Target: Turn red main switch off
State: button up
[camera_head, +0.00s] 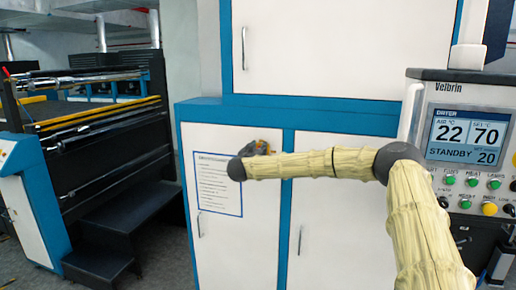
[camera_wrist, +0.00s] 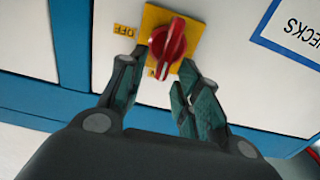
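The red main switch (camera_wrist: 168,40) is a rotary knob on a yellow plate (camera_wrist: 194,28) on the white cabinet front in the wrist view. Its raised handle runs from upper right to lower left, with its lower end by a partly hidden label at the bottom of the plate. The OFF label (camera_wrist: 125,30) is to the left of the knob. My gripper (camera_wrist: 160,62) is open, with one fingertip at each side of the handle's lower end; I cannot tell whether they touch it. In the head view my arm and gripper hide most of the switch.
A checklist sheet (camera_head: 217,200) in a blue frame hangs beside the switch. Cabinet door handles (camera_head: 199,225) stick out below. A control panel (camera_head: 470,135) reading STANDBY stands at right. A laminating machine (camera_head: 100,125) with rollers and dark steps is at left.

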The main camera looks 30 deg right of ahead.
grip_shut()
